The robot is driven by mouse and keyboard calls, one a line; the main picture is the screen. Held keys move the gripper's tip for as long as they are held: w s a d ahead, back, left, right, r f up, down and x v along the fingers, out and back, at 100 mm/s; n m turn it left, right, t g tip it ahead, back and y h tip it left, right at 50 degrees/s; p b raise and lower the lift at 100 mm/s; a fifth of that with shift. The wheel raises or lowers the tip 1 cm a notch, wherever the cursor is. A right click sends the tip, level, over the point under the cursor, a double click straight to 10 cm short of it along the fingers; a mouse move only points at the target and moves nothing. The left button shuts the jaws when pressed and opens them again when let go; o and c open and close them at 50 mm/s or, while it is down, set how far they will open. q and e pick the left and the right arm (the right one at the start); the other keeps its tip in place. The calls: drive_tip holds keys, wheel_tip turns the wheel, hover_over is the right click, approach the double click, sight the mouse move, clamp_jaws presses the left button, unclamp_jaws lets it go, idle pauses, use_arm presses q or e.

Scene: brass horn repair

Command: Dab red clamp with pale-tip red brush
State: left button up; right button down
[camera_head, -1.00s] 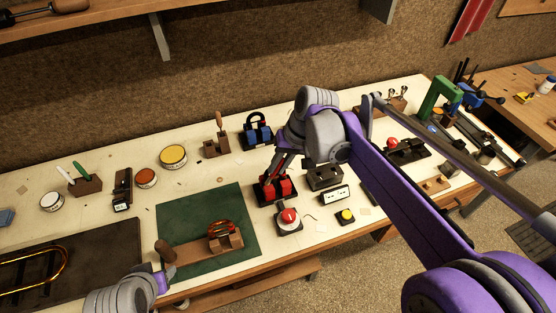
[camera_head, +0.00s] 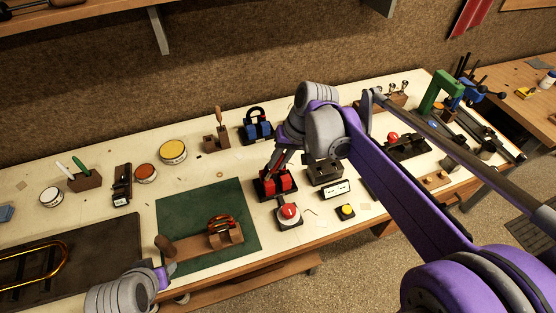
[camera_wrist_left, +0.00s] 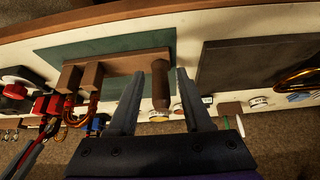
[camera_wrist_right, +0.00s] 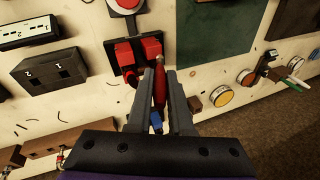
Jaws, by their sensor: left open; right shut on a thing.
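The red clamp (camera_head: 276,184), two red blocks on a black base, stands on the bench right of the green mat. It also shows in the right wrist view (camera_wrist_right: 124,56). My right gripper (camera_head: 279,163) is just above and behind it, shut on the red brush (camera_wrist_right: 159,88). The brush's small pale end is beside the nearer red block in that view; I cannot tell whether they touch. My left gripper (camera_wrist_left: 158,82) is open and empty, with the dark handle of the wooden fixture (camera_wrist_left: 160,84) showing between its fingers.
The blue clamp (camera_head: 257,130) stands behind my right gripper. A red button (camera_head: 289,212), a yellow button (camera_head: 346,211) and a dark two-hole block (camera_head: 325,172) are near the red clamp. The green mat (camera_head: 185,215) carries the wooden fixture. Several tins stand left.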

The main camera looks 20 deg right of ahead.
use_arm(q)
drive_tip(key=shift+s+f, duration=0.25)
drive_tip(key=shift+f, duration=0.15)
use_arm(e)
drive_tip(key=shift+f, duration=0.55)
idle(0.8)
drive_tip(key=shift+r+p, duration=0.9)
drive_tip(key=shift+r, duration=2.65)
use_arm(q)
drive_tip(key=w+r, duration=0.1)
drive_tip(key=r, duration=0.1)
drive_tip(key=w+r, duration=0.1)
drive_tip(key=shift+w+r, duration=0.1)
drive_tip(key=shift+r, duration=0.25)
